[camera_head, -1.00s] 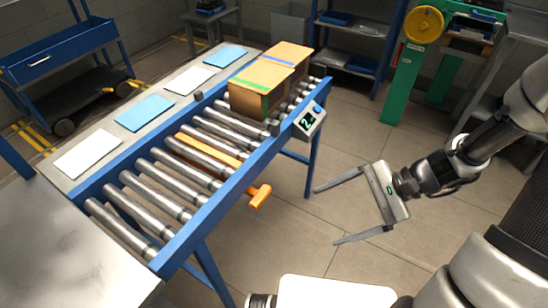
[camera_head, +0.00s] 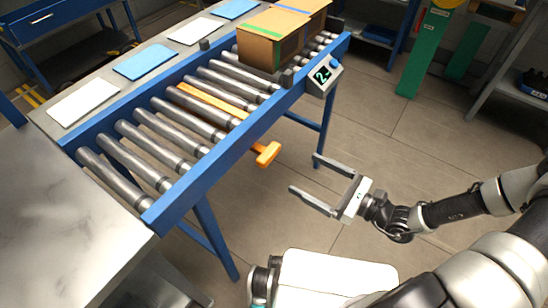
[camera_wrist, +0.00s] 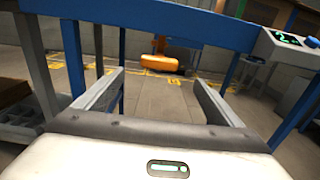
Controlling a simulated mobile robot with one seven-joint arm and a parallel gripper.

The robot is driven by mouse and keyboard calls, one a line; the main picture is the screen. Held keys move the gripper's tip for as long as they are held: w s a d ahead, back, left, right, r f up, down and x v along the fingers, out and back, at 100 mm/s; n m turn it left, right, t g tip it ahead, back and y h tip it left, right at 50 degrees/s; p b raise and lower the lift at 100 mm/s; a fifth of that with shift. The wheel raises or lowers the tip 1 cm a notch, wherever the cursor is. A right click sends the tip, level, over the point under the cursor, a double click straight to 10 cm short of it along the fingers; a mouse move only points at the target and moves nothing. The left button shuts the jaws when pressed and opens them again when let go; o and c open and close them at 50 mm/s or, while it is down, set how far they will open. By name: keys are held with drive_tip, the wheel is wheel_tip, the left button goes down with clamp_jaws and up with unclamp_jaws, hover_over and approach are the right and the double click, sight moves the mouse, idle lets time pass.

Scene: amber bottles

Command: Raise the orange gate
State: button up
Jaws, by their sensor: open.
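The orange gate (camera_head: 212,100) lies low between the conveyor rollers in the head view, running across the conveyor. Its orange handle (camera_head: 268,154) sticks out below the near blue side rail. In the wrist view the handle (camera_wrist: 160,62) hangs under the blue rail, ahead and between the fingers. My gripper (camera_head: 305,180) is open and empty, to the right of the handle and apart from it. Its two fingers also show in the wrist view (camera_wrist: 160,85), pointing toward the conveyor.
The roller conveyor (camera_head: 190,180) has blue rails and legs. Cardboard boxes (camera_head: 270,45) stand on its far rollers. A small display box with a blue button (camera_head: 324,75) sits on the near rail. A grey table (camera_head: 60,220) is at the left. Floor around my gripper is clear.

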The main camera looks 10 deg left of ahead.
sight(274, 156)
drive_tip(key=b+x, duration=0.2)
drive_tip(key=x, duration=1)
drive_tip(key=c, duration=1.5)
wheel_tip(274, 156, up, 5)
drive_tip(key=p, duration=0.5)
drive_tip(key=shift+a+f, duration=0.1)
drive_tip(key=shift+f, duration=0.05)
drive_tip(key=o, duration=1.4)
drive_tip(key=shift+o, duration=0.5)
